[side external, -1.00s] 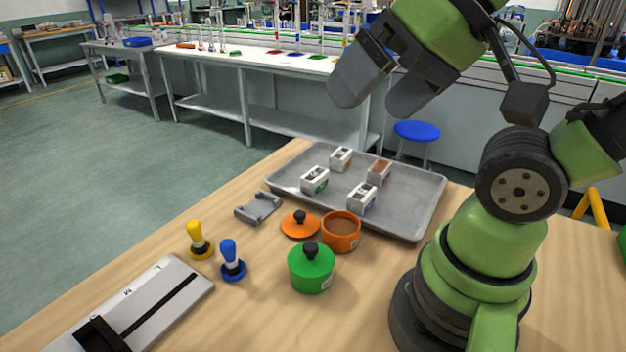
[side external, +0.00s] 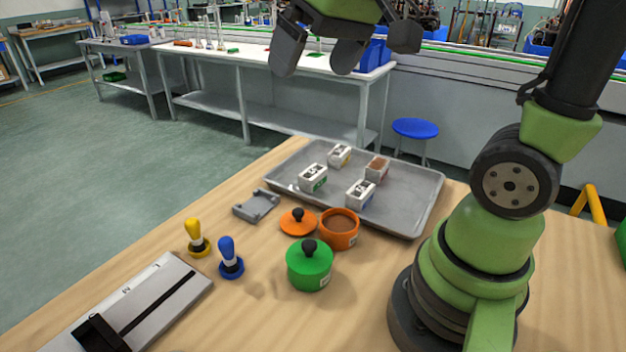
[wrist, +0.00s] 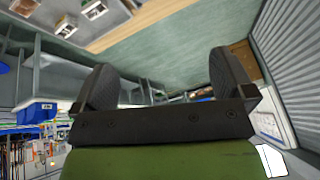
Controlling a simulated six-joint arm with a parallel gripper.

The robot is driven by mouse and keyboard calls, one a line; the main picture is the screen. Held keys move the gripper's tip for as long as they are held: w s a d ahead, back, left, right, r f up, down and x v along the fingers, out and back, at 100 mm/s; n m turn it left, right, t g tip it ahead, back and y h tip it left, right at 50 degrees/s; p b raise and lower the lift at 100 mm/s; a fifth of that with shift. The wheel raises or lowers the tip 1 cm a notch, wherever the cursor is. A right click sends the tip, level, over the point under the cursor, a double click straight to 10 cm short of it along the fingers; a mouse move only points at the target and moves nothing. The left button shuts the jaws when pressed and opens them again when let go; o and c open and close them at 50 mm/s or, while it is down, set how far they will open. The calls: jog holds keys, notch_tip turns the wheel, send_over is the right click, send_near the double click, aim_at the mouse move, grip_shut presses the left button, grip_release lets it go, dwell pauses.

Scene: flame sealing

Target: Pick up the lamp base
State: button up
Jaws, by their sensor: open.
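No object is plainly marked as the lamp base. A grey bracket-like part (side external: 256,205) lies on the table left of the tray. An open orange pot (side external: 339,238) with brown contents stands beside an orange lid with a black knob (side external: 298,222). A green pot (side external: 310,272) with a black-knobbed lid stands in front. My gripper (side external: 312,62) is open and empty, high above the far side of the table and apart from all of these. In the wrist view my gripper (wrist: 165,78) shows two spread fingers with nothing between them.
A metal tray (side external: 408,205) holds several small white boxes. A yellow-handled stamp (side external: 195,238) and a blue-handled stamp (side external: 229,258) stand at the left. A slotted grey plate (side external: 160,290) lies at the near left. A blue stool (side external: 415,128) stands beyond the table.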

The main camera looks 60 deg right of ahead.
jog(key=w+d+f+g, duration=0.2)
jog(key=w+d+f, duration=0.3)
jog(key=w+d, duration=0.25)
jog(key=n+g, duration=0.2)
jog(key=g, duration=0.1)
send_over(313, 171)
jog(key=shift+h, duration=0.3)
notch_tip(313, 171, down, 20)
jog(key=shift+w+d+r, duration=0.15)
jog(key=shift+r, duration=0.1)
jog(key=shift+s+a+f, duration=0.1)
jog(key=shift+f, duration=1.5)
jog(key=shift+s+a+f, duration=0.1)
jog(key=shift+f, duration=1.45)
jog(key=c, duration=1)
notch_tip(313, 171, up, 9)
jog(key=shift+w+a, duration=0.1)
jog(key=shift+w, duration=0.05)
jog(key=w+a+f+n, duration=0.1)
jog(key=w+a, duration=0.2)
jog(key=a, duration=0.4)
jog(key=w+a, duration=0.3)
jog(key=a, duration=0.3)
jog(key=shift+a+f, duration=0.15)
jog(key=shift+f, duration=3.6)
